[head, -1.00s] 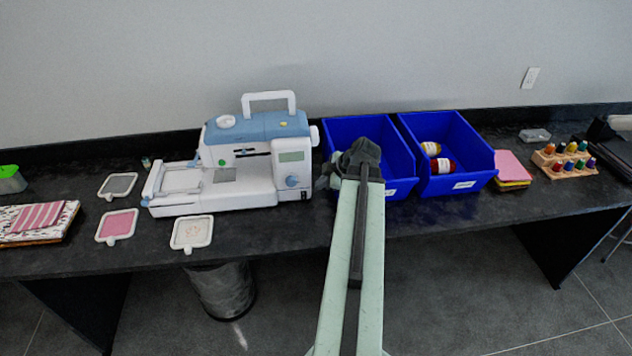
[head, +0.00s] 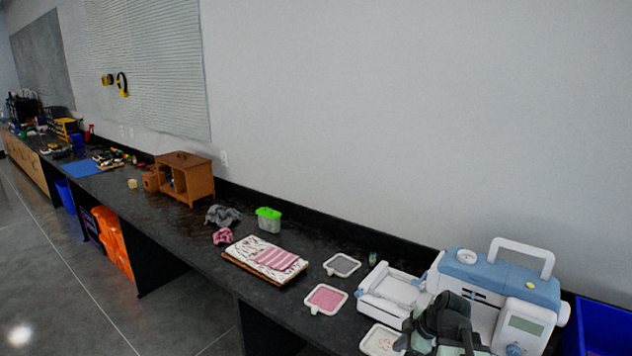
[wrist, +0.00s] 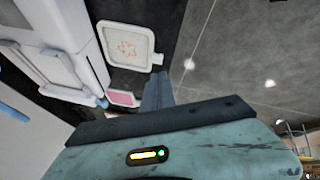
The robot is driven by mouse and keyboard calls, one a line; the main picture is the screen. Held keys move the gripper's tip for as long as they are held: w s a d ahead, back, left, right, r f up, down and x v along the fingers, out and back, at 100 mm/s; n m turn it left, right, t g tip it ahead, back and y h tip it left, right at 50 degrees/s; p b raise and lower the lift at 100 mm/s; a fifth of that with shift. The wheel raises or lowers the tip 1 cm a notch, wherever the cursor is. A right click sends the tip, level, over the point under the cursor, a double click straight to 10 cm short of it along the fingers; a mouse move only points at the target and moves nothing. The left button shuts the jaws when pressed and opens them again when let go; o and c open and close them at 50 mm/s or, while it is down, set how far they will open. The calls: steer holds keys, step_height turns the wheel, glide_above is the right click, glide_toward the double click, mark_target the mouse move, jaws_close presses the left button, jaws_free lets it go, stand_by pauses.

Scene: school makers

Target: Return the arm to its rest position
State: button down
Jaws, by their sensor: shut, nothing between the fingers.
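My gripper (wrist: 158,92) shows in the wrist view as narrow dark fingers closed together with nothing between them. In the head view, the dark end of my arm is at the lower right, in front of the white and blue sewing machine (head: 505,285), and covers part of it. There the fingertips are hard to make out. In the wrist view, a white hoop with an orange pattern (wrist: 128,46) lies on the black table just beyond the fingers, and a pink hoop (wrist: 122,98) is to their left.
The black table (head: 220,262) runs along the wall. A blue bin (head: 603,325) stands right of the machine. Grey floor (head: 70,290) is open at the left.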

steer(key=s+a+f+m+g, duration=0.1)
steer(key=s+a+f+g, duration=0.1)
steer(key=a, duration=1)
steer(key=s+m+g+h, duration=0.1)
steer(key=m, duration=0.3)
steer(key=s+m+h, duration=0.1)
steer(key=s+m, duration=0.1)
steer(key=m, duration=0.2)
steer(key=s+m+g+h, duration=0.1)
steer(key=s+m, duration=0.1)
steer(key=m, duration=0.3)
steer(key=shift+a+f+g, duration=0.3)
steer(key=shift+a+f, duration=0.1)
